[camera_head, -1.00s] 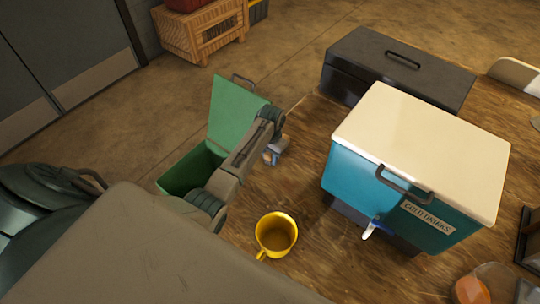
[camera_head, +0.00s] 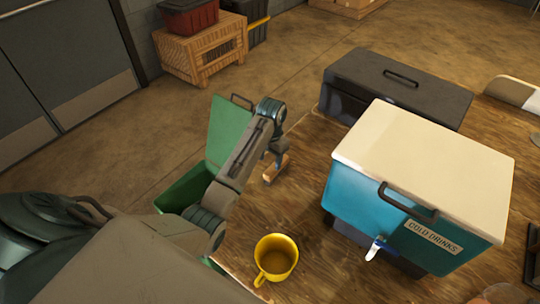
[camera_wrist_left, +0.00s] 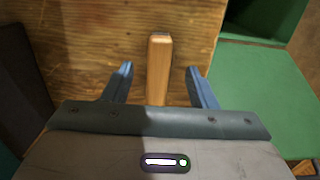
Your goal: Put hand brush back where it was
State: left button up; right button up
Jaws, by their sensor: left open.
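The hand brush (camera_head: 276,169) shows as a light wooden handle by the table's left edge, beside the green bin. In the left wrist view the handle (camera_wrist_left: 159,58) points away from me between the fingers; its bristles do not show. My left gripper (camera_head: 277,156) is at the handle in the head view. In the left wrist view its two blue fingers (camera_wrist_left: 159,75) are spread wide, with a gap on each side of the handle. I cannot tell how far above the handle they are. My right gripper is not in view.
A green bin (camera_head: 183,192) with its lid (camera_head: 229,130) raised stands beside the wooden table (camera_head: 315,165). A yellow mug (camera_head: 275,258), a teal cooler (camera_head: 368,190) and a black box (camera_head: 395,85) stand on the table. Bare table lies between brush and cooler.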

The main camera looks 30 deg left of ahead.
pick_arm(q)
jog(key=shift+r, duration=1.45)
jog(key=shift+w, duration=0.1)
